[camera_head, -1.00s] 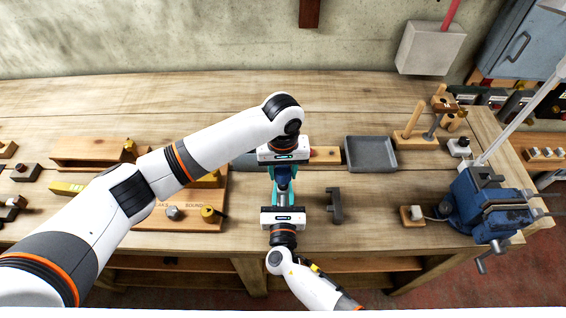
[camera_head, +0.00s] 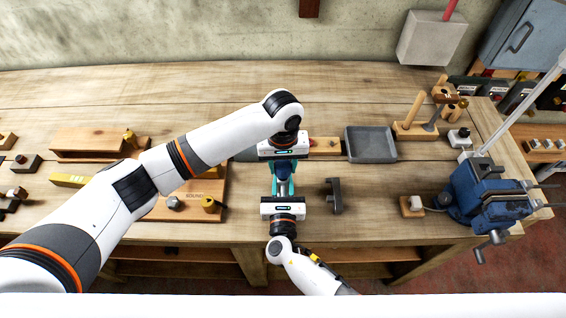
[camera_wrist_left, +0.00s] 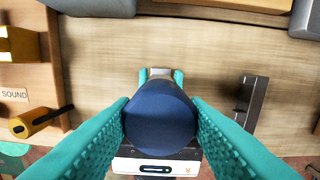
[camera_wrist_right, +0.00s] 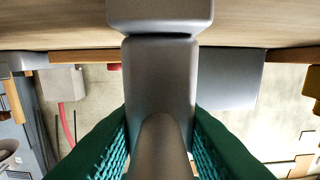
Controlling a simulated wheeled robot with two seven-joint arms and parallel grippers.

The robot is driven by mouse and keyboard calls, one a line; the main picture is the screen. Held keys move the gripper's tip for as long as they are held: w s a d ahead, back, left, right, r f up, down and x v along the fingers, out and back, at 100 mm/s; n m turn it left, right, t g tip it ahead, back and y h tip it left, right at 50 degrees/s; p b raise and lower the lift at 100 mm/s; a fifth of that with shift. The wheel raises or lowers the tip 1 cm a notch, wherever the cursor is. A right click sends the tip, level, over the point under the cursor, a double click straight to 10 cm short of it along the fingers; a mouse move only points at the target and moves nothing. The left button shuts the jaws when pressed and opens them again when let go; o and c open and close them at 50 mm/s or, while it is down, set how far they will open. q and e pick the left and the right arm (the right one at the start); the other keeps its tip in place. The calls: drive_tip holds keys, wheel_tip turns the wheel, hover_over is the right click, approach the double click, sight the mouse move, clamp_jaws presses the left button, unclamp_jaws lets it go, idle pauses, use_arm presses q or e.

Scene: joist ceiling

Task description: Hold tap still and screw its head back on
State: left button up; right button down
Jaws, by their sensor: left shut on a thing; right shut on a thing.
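My left gripper (camera_head: 284,169) reaches down from the far side. In the left wrist view its teal fingers (camera_wrist_left: 160,115) are shut on the blue, round tap head (camera_wrist_left: 160,118). The blue tap head also shows in the head view (camera_head: 284,171). My right gripper (camera_head: 283,190) comes from the near side. In the right wrist view its fingers (camera_wrist_right: 160,140) are shut on the grey tap body (camera_wrist_right: 160,75). The two grippers face each other closely. Where head and body meet is hidden, so I cannot tell how they are joined.
A grey tray (camera_head: 371,144) lies behind and right. A dark bracket-shaped piece (camera_head: 334,195) stands right of the grippers. A wooden board with knobs (camera_head: 185,205) is at left. A blue vise (camera_head: 488,195) is at the right edge. The bench between bracket and vise is mostly clear.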

use_arm(q)
drive_tip(key=shift+f, duration=0.55)
drive_tip(key=shift+f, duration=0.15)
drive_tip(key=shift+c, duration=0.5)
drive_tip(key=shift+s+f, duration=0.15)
drive_tip(key=shift+f, duration=0.3)
drive_tip(key=shift+m, duration=1.6)
drive_tip(key=shift+m, duration=1.6)
drive_tip(key=shift+r, duration=0.1)
drive_tip(key=shift+w+m, duration=0.2)
drive_tip(key=shift+m, duration=1.4)
